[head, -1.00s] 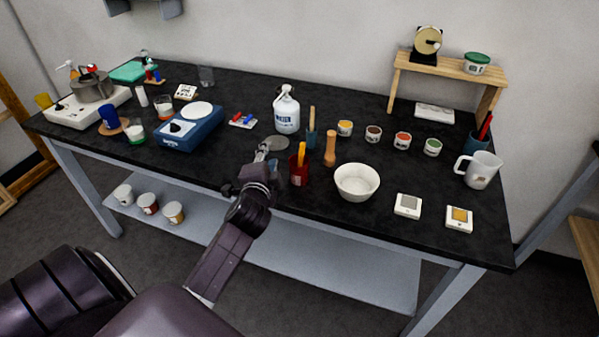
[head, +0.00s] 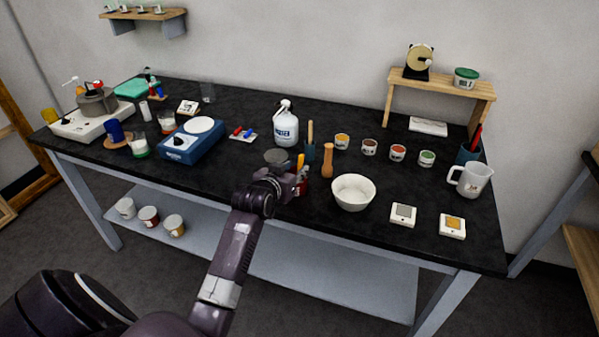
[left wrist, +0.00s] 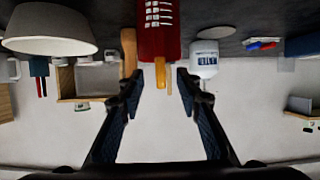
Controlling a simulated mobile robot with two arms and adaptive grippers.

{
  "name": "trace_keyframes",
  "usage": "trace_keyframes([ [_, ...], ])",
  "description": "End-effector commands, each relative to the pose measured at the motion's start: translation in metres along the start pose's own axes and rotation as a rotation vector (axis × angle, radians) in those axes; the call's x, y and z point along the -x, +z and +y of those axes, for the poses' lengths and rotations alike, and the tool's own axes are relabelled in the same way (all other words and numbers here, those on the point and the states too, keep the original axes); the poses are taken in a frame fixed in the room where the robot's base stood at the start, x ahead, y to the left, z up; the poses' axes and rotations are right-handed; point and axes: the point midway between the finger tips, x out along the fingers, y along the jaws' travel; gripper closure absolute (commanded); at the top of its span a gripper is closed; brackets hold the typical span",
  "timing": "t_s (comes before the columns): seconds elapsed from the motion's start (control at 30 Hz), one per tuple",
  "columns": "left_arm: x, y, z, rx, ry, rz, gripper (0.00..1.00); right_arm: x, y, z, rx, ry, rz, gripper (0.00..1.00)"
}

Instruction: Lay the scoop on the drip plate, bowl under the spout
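A yellow-orange handle (head: 301,161), likely the scoop's, stands in a red cup (left wrist: 158,30); the part inside is hidden. My left gripper (head: 284,182) is at the cup and partly covers it in the head view. In the upside-down left wrist view, its fingers (left wrist: 160,82) are apart, with the handle (left wrist: 160,74) showing between the tips; contact cannot be told. A grey disc (head: 277,156), apparently the drip plate, lies in front of the white spouted bottle (head: 285,128). The bottle also shows in the wrist view (left wrist: 204,60). My right gripper is out of view.
A white bowl (head: 353,193) stands right of the cup. A blue scale (head: 191,141) is left. Small jars line the right. Dark tabletop before the blue scale is clear.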

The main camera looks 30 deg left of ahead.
Motion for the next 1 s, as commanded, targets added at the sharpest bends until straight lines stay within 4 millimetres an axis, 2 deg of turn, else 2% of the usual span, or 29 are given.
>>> trace_keyframes([
  [0.2,-0.022,0.0,-0.001,-0.001,0.0,0.001,0.68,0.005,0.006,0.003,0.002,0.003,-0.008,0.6],
  [0.5,-0.025,0.001,-0.001,-0.002,0.0,0.002,0.68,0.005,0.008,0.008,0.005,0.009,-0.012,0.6],
  [0.8,-0.025,0.001,-0.001,-0.002,-0.001,0.001,1.0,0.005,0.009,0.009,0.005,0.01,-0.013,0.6],
  [1.0,-0.025,0.001,-0.001,-0.002,-0.001,0.001,1.0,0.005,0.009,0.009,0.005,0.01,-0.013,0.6],
])
